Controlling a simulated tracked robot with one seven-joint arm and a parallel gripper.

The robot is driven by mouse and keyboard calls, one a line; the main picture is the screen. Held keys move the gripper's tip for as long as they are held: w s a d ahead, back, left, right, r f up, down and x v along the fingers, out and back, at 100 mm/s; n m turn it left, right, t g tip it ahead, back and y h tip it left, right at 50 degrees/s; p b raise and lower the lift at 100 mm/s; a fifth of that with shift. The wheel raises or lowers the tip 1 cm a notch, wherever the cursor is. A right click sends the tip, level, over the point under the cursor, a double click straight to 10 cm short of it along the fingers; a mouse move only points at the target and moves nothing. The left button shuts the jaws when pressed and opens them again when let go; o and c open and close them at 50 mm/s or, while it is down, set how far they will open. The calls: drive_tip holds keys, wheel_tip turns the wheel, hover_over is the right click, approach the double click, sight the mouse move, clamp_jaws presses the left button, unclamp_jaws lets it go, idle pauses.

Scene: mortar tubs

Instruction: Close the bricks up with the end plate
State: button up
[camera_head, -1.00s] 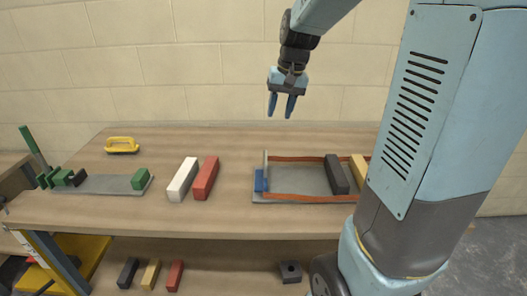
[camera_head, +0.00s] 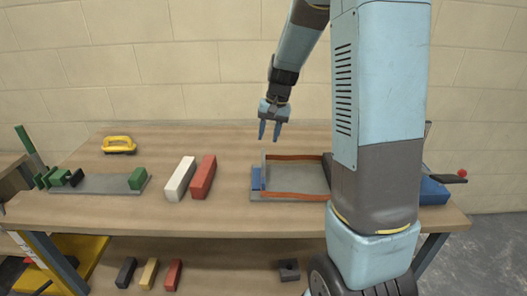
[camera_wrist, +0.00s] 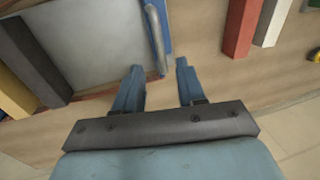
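The blue end plate (camera_head: 257,178) stands at the left end of a grey tray (camera_head: 290,201) with reddish side rails. A grey upright bar is beside the plate; the plate also shows in the wrist view (camera_wrist: 164,18). A dark brick (camera_wrist: 38,62) and a yellow brick (camera_wrist: 12,96) lie side by side in the tray, apart from the plate. In the head view my arm hides most of the dark brick and all of the yellow one.
A white brick (camera_head: 180,179) and a red brick (camera_head: 203,177) lie left of the tray. A lever with a red knob (camera_head: 462,174) sticks out at the right.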

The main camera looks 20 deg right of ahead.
sight(263, 155)
drive_tip(key=f, duration=0.3)
drive_tip(key=a+f, duration=0.1)
drive_tip(key=f, duration=0.2)
drive_tip(key=shift+w+a+f, duration=0.15)
drive_tip(key=shift+w+f, duration=0.05)
drive_tip(key=shift+f, duration=0.2)
clamp_jaws()
idle(0.3)
